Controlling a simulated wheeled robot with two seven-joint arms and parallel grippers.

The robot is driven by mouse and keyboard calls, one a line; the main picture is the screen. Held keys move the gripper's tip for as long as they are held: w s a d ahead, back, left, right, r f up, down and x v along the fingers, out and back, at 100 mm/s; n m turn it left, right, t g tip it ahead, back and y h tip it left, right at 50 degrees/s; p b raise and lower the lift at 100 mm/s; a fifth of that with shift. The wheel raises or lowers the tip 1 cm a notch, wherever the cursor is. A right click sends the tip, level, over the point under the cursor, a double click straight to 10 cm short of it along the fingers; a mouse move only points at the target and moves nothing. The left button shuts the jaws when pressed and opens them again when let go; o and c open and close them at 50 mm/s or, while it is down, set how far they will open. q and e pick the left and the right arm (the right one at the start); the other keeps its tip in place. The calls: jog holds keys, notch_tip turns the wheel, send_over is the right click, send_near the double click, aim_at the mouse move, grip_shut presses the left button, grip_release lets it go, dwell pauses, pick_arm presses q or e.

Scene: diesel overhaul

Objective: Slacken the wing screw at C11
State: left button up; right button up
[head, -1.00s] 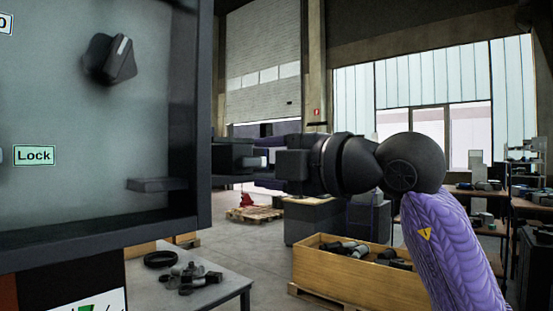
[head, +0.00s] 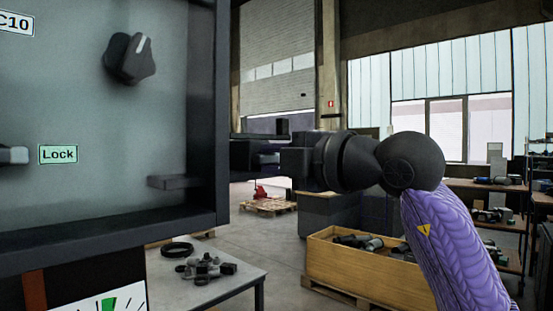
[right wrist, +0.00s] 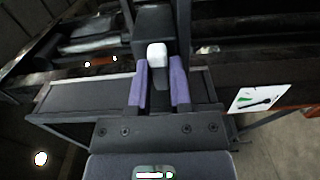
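The grey cabinet panel (head: 90,190) fills the left of the head view. It bears a C10 label (head: 16,22), a black winged knob with a pale line (head: 130,58) and a Lock label (head: 58,154). I see no C11 label and cannot tell which part is its wing screw. My right gripper (right wrist: 159,80) points left at the panel's right edge; its tips are hidden in the head view. In the right wrist view its two purple fingers stand apart, with a white-tipped dark piece (right wrist: 157,55) between them. I cannot tell whether they touch it. My left gripper is out of view.
A dark bar (head: 175,182) juts from the panel's lower right. Below stand a low table (head: 235,285) with loose parts and a wooden crate (head: 350,268). Shelves (head: 490,185) stand at the right. Open floor lies between them.

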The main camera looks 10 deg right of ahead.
grip_shut()
jog(key=n, duration=0.5)
jog(key=shift+n, duration=0.3)
jog(key=n, duration=0.4)
jog(key=shift+f, duration=0.1)
